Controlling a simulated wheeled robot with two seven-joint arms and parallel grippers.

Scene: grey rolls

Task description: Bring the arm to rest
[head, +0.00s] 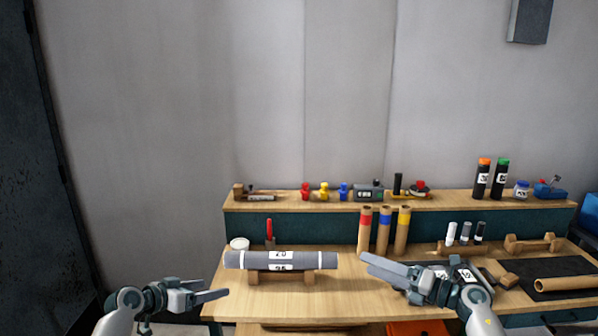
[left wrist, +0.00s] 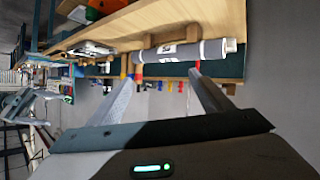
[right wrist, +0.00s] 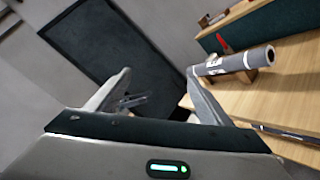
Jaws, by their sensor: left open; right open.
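My left gripper (head: 214,291) is open and empty in the air at the left, off the front left corner of the workbench. Its two fingers show apart in the left wrist view (left wrist: 160,88). My right gripper (head: 372,268) is open and empty over the bench, right of the grey roll. Its fingers show apart in the right wrist view (right wrist: 158,85). The grey roll (head: 318,260) with white labels lies level on a wooden cradle (head: 281,278). It also shows in the left wrist view (left wrist: 208,50) and in the right wrist view (right wrist: 232,63). Neither gripper touches it.
The wooden workbench (head: 300,302) has a raised back shelf (head: 290,205) with small coloured items. Several upright cardboard tubes (head: 365,230) stand behind my right gripper. A black mat (head: 550,268) with a brown tube (head: 565,284) lies at the right. The bench's front left is clear.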

